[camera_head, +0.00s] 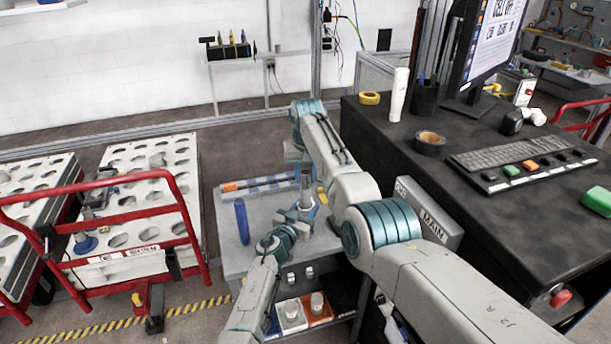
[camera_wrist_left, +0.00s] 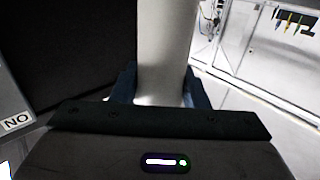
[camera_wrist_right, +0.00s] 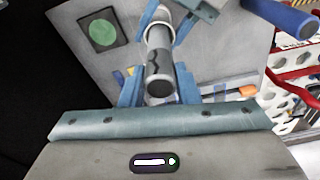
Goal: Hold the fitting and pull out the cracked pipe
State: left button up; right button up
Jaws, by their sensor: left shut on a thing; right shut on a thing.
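The cracked pipe (camera_wrist_right: 159,72) is a grey tube with a dark jagged crack, seen end-on in the right wrist view. It stands upright above the grey workbench (camera_head: 232,257) in the head view (camera_head: 305,189). My right gripper (camera_wrist_right: 158,88) comes from above, shut on the pipe's upper end. My left gripper (camera_head: 298,217) is lower, shut around the fitting at the pipe's foot. In the left wrist view a pale cylinder (camera_wrist_left: 165,50) fills the space between its blue fingers. The fitting is mostly hidden by the fingers, and I cannot tell where it meets the pipe.
A rack with an orange-ended piece (camera_head: 231,187) lies behind. The black desk (camera_head: 480,212) with keyboard and monitor is close on the right. Red-railed carts (camera_head: 150,250) stand left. Bins (camera_head: 318,309) sit below the bench top.

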pick_arm(q)
jog(key=shift+f, duration=0.1)
pick_arm(e)
jog(key=shift+r, duration=0.15)
jog(key=shift+r, duration=1.4)
jog(key=shift+r, duration=0.15)
jog(key=shift+r, duration=1.35)
jog(key=shift+r, duration=0.1)
jog(key=shift+r, duration=1.4)
pick_arm(q)
jog(key=o, duration=1.1)
jog(key=shift+c, duration=0.2)
